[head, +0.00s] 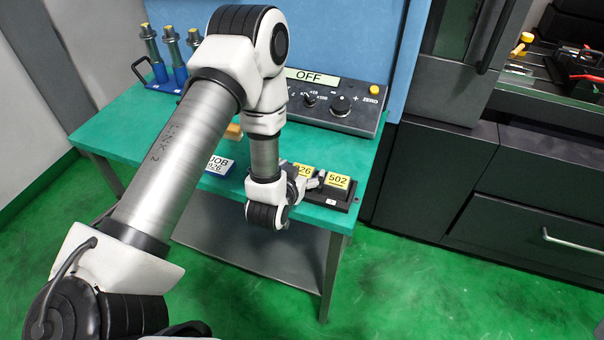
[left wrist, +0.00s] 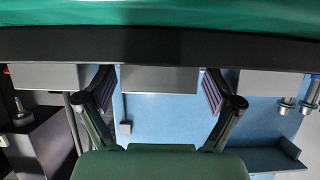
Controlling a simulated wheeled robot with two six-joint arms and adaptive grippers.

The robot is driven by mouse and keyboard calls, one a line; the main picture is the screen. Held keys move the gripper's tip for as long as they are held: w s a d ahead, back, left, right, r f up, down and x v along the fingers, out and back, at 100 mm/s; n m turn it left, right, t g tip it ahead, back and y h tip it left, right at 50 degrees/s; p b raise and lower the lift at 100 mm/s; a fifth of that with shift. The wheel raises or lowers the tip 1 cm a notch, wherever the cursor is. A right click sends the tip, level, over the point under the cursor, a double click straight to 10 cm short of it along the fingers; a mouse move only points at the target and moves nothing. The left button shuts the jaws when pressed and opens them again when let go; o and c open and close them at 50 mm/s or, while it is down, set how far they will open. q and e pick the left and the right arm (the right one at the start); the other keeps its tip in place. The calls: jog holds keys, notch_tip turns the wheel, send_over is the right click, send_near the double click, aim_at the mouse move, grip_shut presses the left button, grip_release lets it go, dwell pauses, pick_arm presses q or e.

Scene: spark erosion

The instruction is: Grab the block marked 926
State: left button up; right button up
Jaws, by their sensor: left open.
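The block marked 926 (head: 303,170) has a yellow label on top, and its first digit is hidden by my arm in the head view. It sits in a black tray (head: 325,201) beside a block marked 502 (head: 338,182). My left gripper (head: 312,183) is low at the front of these blocks. In the left wrist view, which is upside down, the left gripper (left wrist: 159,82) is open, with a grey middle block (left wrist: 160,79) between its fingers. No label shows there; by its place it appears to be 926. My right gripper is not in view.
A blue card reading JOB 926 (head: 218,165) stands on the green table (head: 120,118), left of my forearm. A control panel reading OFF (head: 345,108) is behind the tray. Blue-based posts (head: 172,50) stand at the back left. Another grey block (left wrist: 270,84) flanks the middle one.

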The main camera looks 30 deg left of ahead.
pick_arm(q)
jog(key=shift+s+r, duration=0.1)
jog(key=shift+s, duration=0.05)
jog(key=c, duration=1.5)
